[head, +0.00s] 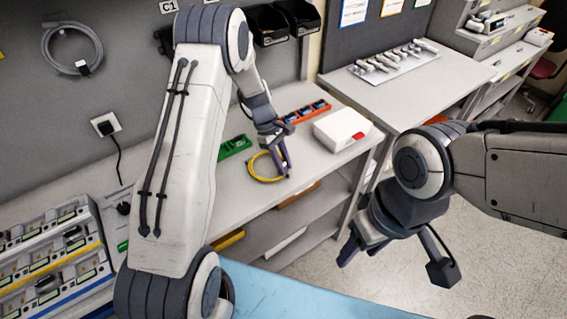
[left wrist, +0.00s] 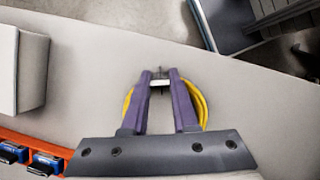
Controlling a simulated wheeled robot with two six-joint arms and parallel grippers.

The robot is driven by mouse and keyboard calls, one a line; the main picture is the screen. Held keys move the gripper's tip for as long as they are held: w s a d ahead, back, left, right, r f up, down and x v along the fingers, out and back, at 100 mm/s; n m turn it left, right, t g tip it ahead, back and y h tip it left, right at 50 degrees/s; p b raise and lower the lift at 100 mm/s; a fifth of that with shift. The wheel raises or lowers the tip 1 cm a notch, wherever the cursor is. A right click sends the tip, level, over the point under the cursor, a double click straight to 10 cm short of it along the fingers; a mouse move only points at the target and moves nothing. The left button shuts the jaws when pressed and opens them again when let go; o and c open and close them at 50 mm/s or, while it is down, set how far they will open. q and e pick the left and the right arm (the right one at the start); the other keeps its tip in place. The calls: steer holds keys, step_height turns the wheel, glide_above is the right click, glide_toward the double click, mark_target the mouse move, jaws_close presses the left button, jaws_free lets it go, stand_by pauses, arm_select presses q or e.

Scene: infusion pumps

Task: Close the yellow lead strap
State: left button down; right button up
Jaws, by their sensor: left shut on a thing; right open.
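The yellow lead (head: 254,172) lies coiled on the grey bench in the head view. In the left wrist view the yellow coil (left wrist: 201,104) shows on both sides of my fingers. A small pale piece with a dark part, which looks like the strap (left wrist: 160,83), sits between my left fingertips. My left gripper (head: 284,166) points down at the coil's right side and is shut on this piece; it also shows in the left wrist view (left wrist: 160,80). Whether the strap is closed I cannot tell. My right gripper (head: 355,245) is open and empty, over the floor right of the bench.
A white box (head: 338,128) stands right of the coil, with an orange tray (head: 305,112) of blue items behind it. A green tray (head: 234,147) lies to the left. Pump racks (head: 50,255) stand at the front left. The bench's front edge is close to the coil.

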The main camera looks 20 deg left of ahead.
arm_select(q)
steer(key=h+b, duration=0.1)
steer(key=a+f+g+h, duration=0.1)
steer(key=h, duration=0.1)
steer(key=shift+w+b, duration=0.2)
steer(key=shift+b, duration=0.2)
steer(key=h, duration=0.1)
steer(key=h+b, duration=0.1)
steer(key=g+b, duration=0.1)
steer(key=shift+w+a+f+h, duration=0.15)
steer(key=shift+a+f+h, duration=0.1)
steer(key=shift+a+h, duration=0.15)
steer(key=shift+h+b, duration=0.4)
steer(key=shift+b, duration=0.05)
steer(key=shift+r, duration=0.1)
